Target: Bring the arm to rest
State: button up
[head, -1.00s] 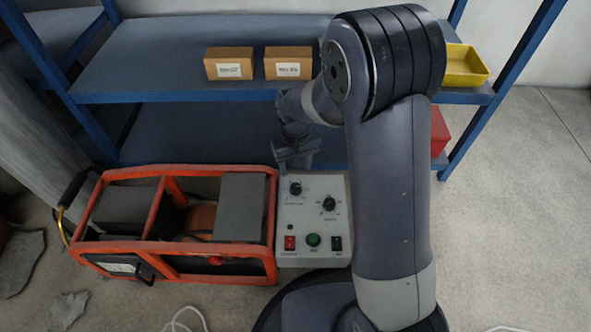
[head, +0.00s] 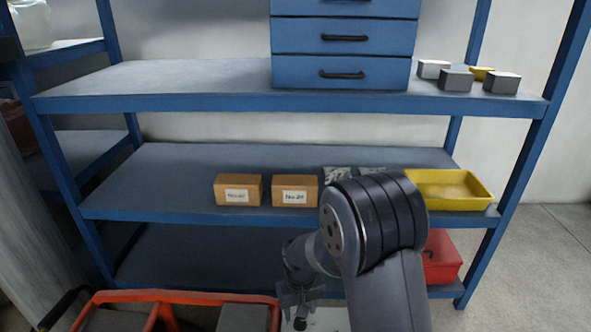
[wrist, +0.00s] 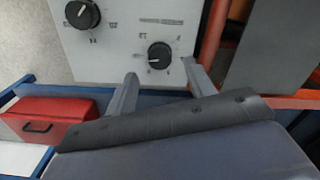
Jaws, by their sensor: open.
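My arm rises at the lower right of the head view, bent at a dark ribbed joint. My gripper (head: 300,312) hangs at the bottom of that view, in front of the lower shelf and over the grey control panel (head: 328,320), whose edge just shows. In the wrist view my gripper (wrist: 158,82) is open, with two grey fingers apart and nothing between them. The control panel (wrist: 125,40) with two black knobs lies beyond the fingertips. I cannot tell the exact gap between fingertips and panel.
A blue shelf (head: 170,190) stands ahead with two cardboard boxes (head: 238,190), a yellow tray (head: 447,190) and a red box (head: 440,258). Blue drawers (head: 345,45) and several grey blocks are on the upper shelf. An orange-framed machine (head: 180,297) is at the lower left.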

aim_at(300, 321)
notch_tip(300, 321, down, 4)
jog(key=shift+f+b, duration=0.1)
jog(key=shift+b, duration=0.5)
jog(key=shift+f+b, duration=0.25)
jog(key=shift+b, duration=0.05)
jog(key=shift+r+n+b, duration=0.2)
jog(key=shift+n+b, duration=0.3)
jog(key=shift+n, duration=0.4)
jog(key=shift+r+m+p, duration=0.15)
jog(key=shift+m+p, duration=0.15)
jog(key=shift+p, duration=0.1)
